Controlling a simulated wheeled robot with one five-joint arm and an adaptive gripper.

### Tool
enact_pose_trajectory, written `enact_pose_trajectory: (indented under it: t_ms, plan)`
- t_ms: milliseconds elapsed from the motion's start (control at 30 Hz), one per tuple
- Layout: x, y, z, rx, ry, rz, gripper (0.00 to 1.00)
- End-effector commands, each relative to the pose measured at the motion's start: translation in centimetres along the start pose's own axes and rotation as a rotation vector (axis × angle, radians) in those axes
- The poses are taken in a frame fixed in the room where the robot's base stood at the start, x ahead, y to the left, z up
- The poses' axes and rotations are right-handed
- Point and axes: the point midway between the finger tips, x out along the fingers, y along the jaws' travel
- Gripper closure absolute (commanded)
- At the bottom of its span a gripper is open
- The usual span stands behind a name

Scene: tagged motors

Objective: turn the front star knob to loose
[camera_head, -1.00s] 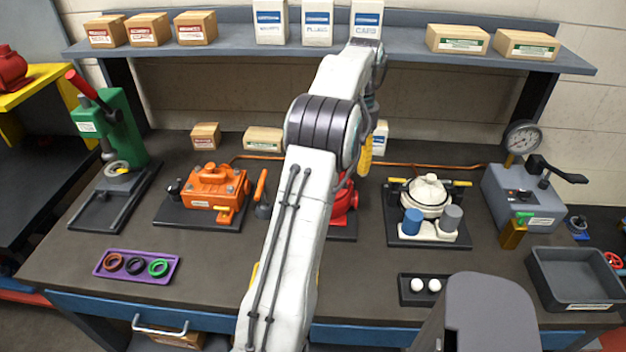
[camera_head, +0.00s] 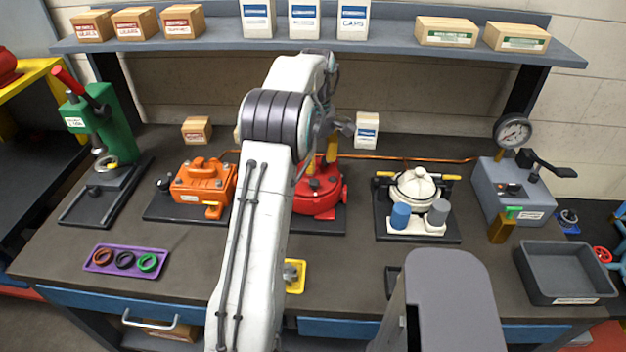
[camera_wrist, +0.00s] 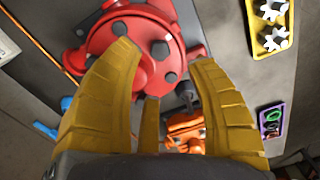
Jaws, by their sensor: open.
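The red round machine (camera_head: 318,190) stands on a dark base plate at the middle of the bench, partly hidden by my arm. In the wrist view, its red housing (camera_wrist: 125,65) fills the upper middle and carries several dark round knobs or bolts (camera_wrist: 160,50). I cannot tell which is the front star knob, nor read any loose mark. My gripper (camera_head: 322,162) points down over the machine with its yellow fingers spread. In the wrist view, the open gripper (camera_wrist: 163,60) has its fingertips over the red housing, with nothing held; contact cannot be told.
A yellow tray (camera_head: 301,287) with star-shaped parts (camera_wrist: 274,38) lies in front of the machine. An orange machine (camera_head: 204,184) stands left, a white round unit (camera_head: 415,186) right. A small white box (camera_head: 367,130) stands behind. The shelf (camera_head: 390,48) overhangs the back.

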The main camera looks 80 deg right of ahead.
Motion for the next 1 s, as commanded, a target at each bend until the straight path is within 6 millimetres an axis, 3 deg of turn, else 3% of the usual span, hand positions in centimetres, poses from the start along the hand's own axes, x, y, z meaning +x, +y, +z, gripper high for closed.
enact_pose_trajectory:
  t_ms: [233, 700, 1000]
  plan:
    - [0.5, 0.1, 0.0, -0.113, 0.000, 0.003, 0.49]
    - [5.8, 0.1, 0.0, -0.117, 0.000, 0.001, 0.49]
    - [7.3, 0.1, 0.0, -0.117, 0.000, 0.004, 0.49]
